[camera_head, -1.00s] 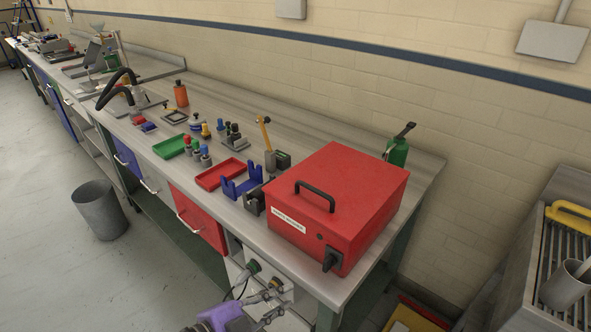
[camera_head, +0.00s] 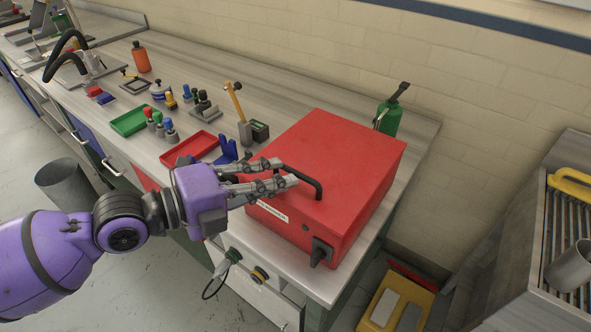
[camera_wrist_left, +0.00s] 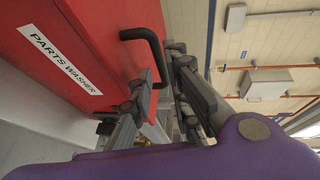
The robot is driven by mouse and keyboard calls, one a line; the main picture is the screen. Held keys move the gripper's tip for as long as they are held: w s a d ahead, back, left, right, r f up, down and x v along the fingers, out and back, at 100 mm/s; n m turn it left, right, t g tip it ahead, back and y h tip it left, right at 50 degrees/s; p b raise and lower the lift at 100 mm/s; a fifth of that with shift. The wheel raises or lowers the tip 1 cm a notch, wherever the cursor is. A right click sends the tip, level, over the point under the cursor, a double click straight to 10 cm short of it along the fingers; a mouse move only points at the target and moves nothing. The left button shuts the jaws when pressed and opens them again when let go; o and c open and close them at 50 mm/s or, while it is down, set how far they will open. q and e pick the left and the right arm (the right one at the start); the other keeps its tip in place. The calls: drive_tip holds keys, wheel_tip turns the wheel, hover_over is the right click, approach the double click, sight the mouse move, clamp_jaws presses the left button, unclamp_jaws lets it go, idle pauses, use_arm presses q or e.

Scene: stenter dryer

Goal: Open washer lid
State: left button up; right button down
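The red parts washer (camera_head: 345,145) is a box on the bench with its lid down. A black bar handle (camera_head: 309,181) stands on the lid near its front edge; it also shows in the left wrist view (camera_wrist_left: 153,46). A black latch knob (camera_head: 318,253) is on the front face. My right gripper is not in view.
A green bottle (camera_head: 389,117) stands behind the washer. Red (camera_head: 192,149) and green (camera_head: 131,121) trays and small tools lie left of it. A yellow floor bin (camera_head: 397,303) sits below.

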sight(297, 172)
use_arm(q)
drive_tip(key=p+x, duration=0.1)
drive_tip(key=x, duration=0.2)
drive_tip(key=shift+w+d+r, duration=0.15)
drive_tip(key=shift+w+r, duration=0.05)
drive_tip(key=shift+w, duration=0.05)
drive_tip(key=shift+w+d+f, duration=0.35)
drive_tip(key=shift+d, duration=0.35)
clamp_jaws()
